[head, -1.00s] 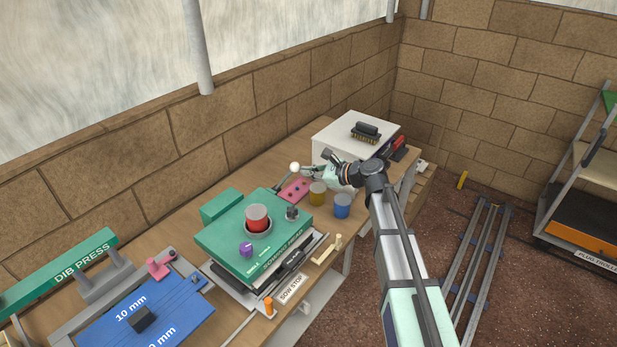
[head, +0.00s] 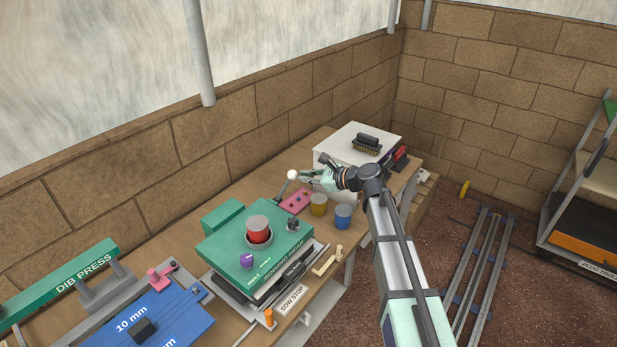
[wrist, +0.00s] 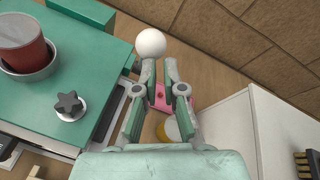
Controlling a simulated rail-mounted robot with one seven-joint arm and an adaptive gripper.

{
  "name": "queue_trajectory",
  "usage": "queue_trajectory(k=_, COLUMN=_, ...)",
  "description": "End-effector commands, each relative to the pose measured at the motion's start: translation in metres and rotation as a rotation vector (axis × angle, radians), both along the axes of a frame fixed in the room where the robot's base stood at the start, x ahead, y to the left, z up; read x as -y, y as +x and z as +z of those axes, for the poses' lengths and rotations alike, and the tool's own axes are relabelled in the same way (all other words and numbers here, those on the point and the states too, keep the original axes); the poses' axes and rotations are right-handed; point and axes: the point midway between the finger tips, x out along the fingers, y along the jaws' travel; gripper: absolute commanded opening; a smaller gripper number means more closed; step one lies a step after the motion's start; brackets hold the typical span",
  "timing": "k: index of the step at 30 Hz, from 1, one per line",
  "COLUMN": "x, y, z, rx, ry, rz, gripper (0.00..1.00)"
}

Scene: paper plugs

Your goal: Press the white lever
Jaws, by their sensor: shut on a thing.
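The white lever has a round white knob (head: 292,174) on a dark rod that slants down to the bench behind the pink plate. The knob also shows in the wrist view (wrist: 151,43), just beyond my fingertips. My gripper (head: 303,177) reaches the lever from the right. In the wrist view my gripper (wrist: 158,68) has its two fingers close together right below the knob, shut on the lever. The rod between and under the fingers is mostly hidden there.
A green press box with a red cylinder (head: 259,235) stands left of the gripper. The pink plate (head: 297,200), a yellow cup (head: 318,205) and a blue cup (head: 343,216) sit near the lever. A white box (head: 340,152) stands right, the block wall behind.

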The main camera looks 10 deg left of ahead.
Motion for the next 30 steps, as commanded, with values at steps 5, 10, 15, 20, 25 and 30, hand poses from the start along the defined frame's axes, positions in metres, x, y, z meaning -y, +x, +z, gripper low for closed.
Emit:
queue_trajectory(k=5, x=0.006, y=0.002, z=-0.003, rx=0.000, ry=0.016, rz=0.000, gripper=0.00)
queue_trajectory(k=10, x=0.032, y=0.000, z=-0.022, rx=-0.001, ry=0.007, rz=-0.001, gripper=0.00)
queue_trajectory(k=15, x=0.062, y=-0.010, z=0.003, rx=0.003, ry=0.005, rz=0.000, gripper=0.00)
queue_trajectory(k=20, x=0.085, y=-0.017, z=0.022, rx=0.002, ry=0.005, rz=-0.001, gripper=0.00)
queue_trajectory(k=25, x=0.100, y=-0.021, z=0.036, rx=0.000, ry=0.004, rz=0.000, gripper=0.00)
queue_trajectory(k=30, x=0.106, y=-0.023, z=0.042, rx=-0.001, ry=0.003, rz=0.001, gripper=0.00)
